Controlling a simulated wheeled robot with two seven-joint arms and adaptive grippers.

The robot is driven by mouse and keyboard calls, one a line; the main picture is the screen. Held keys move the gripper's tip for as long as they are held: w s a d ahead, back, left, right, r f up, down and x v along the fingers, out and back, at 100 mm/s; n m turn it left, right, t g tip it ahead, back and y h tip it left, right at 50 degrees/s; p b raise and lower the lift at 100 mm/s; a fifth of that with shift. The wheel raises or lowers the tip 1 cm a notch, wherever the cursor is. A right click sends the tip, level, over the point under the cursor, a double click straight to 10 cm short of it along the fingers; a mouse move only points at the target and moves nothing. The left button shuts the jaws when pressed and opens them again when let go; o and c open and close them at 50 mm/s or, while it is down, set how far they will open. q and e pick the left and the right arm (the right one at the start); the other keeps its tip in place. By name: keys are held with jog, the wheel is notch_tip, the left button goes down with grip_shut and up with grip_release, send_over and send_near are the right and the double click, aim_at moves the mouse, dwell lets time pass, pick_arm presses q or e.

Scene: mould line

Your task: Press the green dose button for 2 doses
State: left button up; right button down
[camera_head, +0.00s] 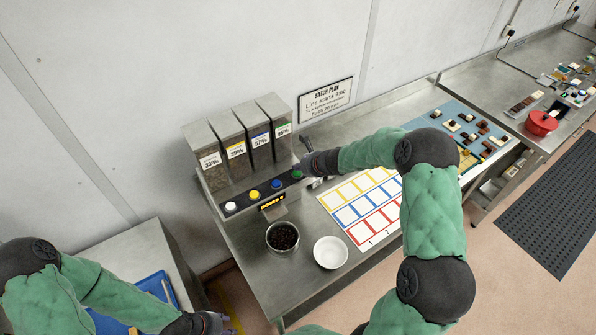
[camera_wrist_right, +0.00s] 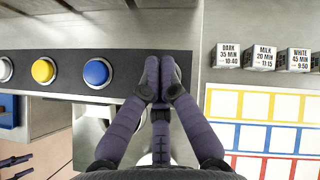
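The green dose button (camera_head: 297,174) is the rightmost in a row on the dispenser's dark panel. My right gripper (camera_head: 305,171) is right beside it in the head view; whether it touches the button I cannot tell. In the wrist view my right gripper's fingers (camera_wrist_right: 160,72) are together with nothing seen between them, over the panel just right of the blue button (camera_wrist_right: 97,72). They hide the green button there. A steel bowl (camera_head: 283,237) with dark pieces stands below the dispenser spout. My left gripper (camera_head: 218,325) is at the bottom edge, partly cut off.
White (camera_head: 230,206) and yellow (camera_head: 254,194) buttons share the panel. Hoppers with percent labels stand behind. A white bowl (camera_head: 331,252) is beside the steel bowl. A mat with coloured squares (camera_head: 363,226) lies to the right, and small labelled blocks (camera_wrist_right: 264,57) stand near my right fingers.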

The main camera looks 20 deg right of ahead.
aim_at(299, 174)
jog(key=shift+r+p, duration=2.05)
jog(key=shift+r, duration=0.75)
jog(key=shift+f, duration=0.1)
